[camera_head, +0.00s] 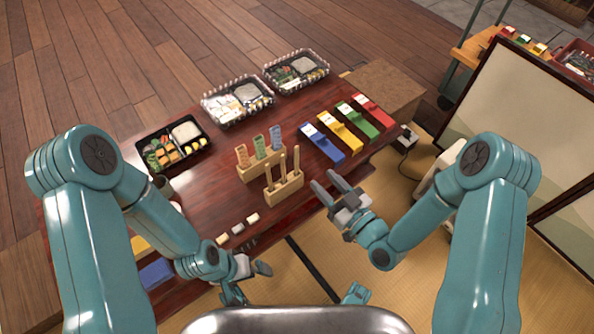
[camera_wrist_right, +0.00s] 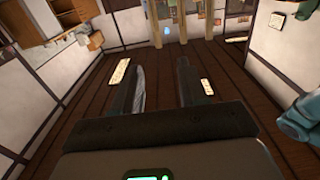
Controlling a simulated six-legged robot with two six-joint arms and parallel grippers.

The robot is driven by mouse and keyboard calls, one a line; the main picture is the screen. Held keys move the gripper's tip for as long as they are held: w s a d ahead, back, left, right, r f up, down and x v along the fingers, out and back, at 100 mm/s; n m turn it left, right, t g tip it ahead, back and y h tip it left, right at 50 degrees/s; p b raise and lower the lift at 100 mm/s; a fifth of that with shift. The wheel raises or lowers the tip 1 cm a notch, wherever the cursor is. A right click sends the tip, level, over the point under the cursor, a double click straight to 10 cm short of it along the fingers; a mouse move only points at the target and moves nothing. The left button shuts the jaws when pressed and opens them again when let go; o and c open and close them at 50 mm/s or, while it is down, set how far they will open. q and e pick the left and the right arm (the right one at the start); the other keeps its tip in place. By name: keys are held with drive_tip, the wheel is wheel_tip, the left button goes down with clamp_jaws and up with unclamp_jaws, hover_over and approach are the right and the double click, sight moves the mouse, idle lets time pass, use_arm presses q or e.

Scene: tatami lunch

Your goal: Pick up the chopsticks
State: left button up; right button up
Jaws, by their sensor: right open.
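Several thin wooden chopsticks (camera_head: 282,162) stand upright in a light wooden holder (camera_head: 284,190) near the middle of the dark red table in the head view. My right gripper (camera_head: 327,185) is open and empty, just right of this holder and apart from it. In the right wrist view its two dark fingers (camera_wrist_right: 160,72) stand apart with nothing between them. My left gripper (camera_head: 257,268) is low in the head view, near the table's front edge; its jaws are too unclear to judge.
A wooden rack (camera_head: 261,169) with patterned upright pieces stands just behind the holder. Blue (camera_head: 322,143), yellow, green and red cases lie to the right. Lunch boxes (camera_head: 236,104) stand along the far side. Small pieces (camera_head: 237,229) lie near the front edge.

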sight(297, 150)
drive_tip(key=b+x, duration=0.1)
drive_tip(key=x, duration=0.8)
drive_tip(key=shift+w+a, duration=0.1)
drive_tip(key=shift+a, duration=0.05)
drive_tip(key=b+x, duration=0.1)
drive_tip(key=x, duration=0.3)
drive_tip(key=shift+w+b, duration=0.3)
drive_tip(key=shift+w+a+r, duration=0.1)
drive_tip(key=shift+w+a, duration=0.15)
drive_tip(key=shift+w, duration=0.1)
drive_tip(key=shift+c, duration=0.3)
clamp_jaws()
